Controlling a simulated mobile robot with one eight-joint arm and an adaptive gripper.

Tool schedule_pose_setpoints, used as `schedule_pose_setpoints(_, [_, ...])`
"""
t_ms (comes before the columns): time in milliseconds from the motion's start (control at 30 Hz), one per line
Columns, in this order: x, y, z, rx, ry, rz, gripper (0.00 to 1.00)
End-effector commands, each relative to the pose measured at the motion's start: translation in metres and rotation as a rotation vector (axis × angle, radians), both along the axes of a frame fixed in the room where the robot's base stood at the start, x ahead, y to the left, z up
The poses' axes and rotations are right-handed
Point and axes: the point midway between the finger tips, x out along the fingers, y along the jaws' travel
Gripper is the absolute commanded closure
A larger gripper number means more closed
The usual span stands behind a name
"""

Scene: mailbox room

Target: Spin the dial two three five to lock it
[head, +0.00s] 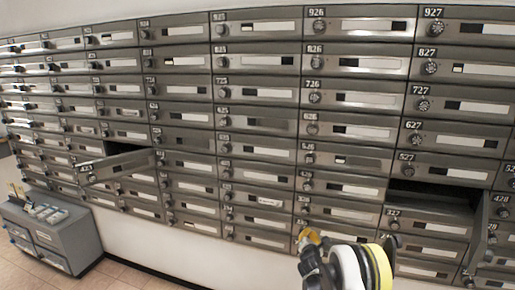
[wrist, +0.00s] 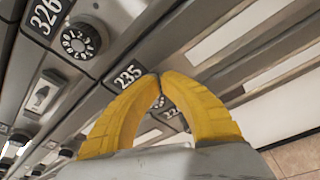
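My gripper shows at the bottom of the head view (head: 311,238), low in front of the column headed 926. In the wrist view its two yellow fingers (wrist: 158,78) curve together and their tips meet, with nothing seen held between the tips. A round black numbered dial (wrist: 80,38) sits clear of the fingers, next to the plate 326 (wrist: 45,14).
Grey mailbox doors with dials and white label strips fill the wall. One door (head: 118,165) stands open at left, another (head: 485,237) at right beside a dark opening (head: 430,190). A grey cabinet (head: 70,238) stands at lower left on the tiled floor.

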Motion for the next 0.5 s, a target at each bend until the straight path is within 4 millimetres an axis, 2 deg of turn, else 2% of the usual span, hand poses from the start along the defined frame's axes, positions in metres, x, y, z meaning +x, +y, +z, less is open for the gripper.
schedule_pose_setpoints(233, [-0.008, -0.002, 0.003, -0.001, 0.0, 0.001, 1.0])
schedule_pose_setpoints(500, [-0.041, 0.009, 0.004, 0.0, -0.001, 0.0, 1.0])
